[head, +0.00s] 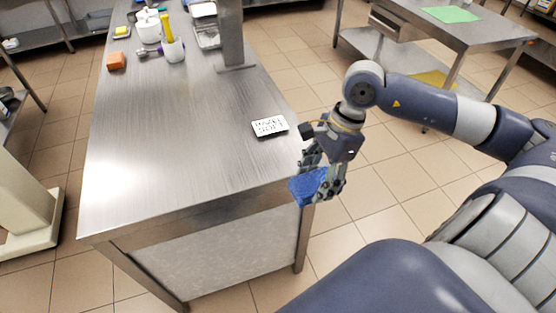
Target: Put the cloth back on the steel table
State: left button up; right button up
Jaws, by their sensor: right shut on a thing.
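A blue cloth (307,186) is in my right gripper (323,185), which is shut on it. The gripper points down and holds the cloth just off the near right corner of the steel table (190,120). The fingers hide part of the cloth. I cannot tell whether the cloth touches the table edge. My left gripper is not in view.
A small white sign with black lettering (270,126) lies near the table's right edge. A steel post (231,35) stands farther back. An orange block (116,60), a white container (174,50) and other items stand at the far end. The near half of the tabletop is mostly clear.

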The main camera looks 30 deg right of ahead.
jog(key=shift+w+d, duration=0.1)
jog(key=shift+d, duration=0.05)
jog(key=shift+w+d+r+m+p, duration=0.1)
jog(key=shift+w+r+m+p, duration=0.05)
jog(key=shift+w+p, duration=0.25)
jog(key=shift+w+r+m+p, duration=0.15)
jog(key=shift+w+p, duration=0.1)
jog(key=shift+w, duration=0.25)
jog(key=w+p, duration=0.1)
jog(key=w, duration=0.3)
jog(key=w+f+p, duration=0.1)
jog(key=w+p, duration=0.1)
jog(key=w, duration=0.3)
jog(key=w+p, duration=0.2)
jog(key=w, duration=0.3)
jog(key=shift+d+f, duration=0.2)
jog(key=shift+f, duration=0.15)
notch_tip(320, 180, down, 3)
jog(key=shift+f+p, duration=0.1)
jog(key=shift+p, duration=1.05)
jog(key=shift+f, duration=0.2)
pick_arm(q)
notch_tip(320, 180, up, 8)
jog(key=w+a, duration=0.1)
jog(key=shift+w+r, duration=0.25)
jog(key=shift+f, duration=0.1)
pick_arm(e)
jog(key=shift+f, duration=0.1)
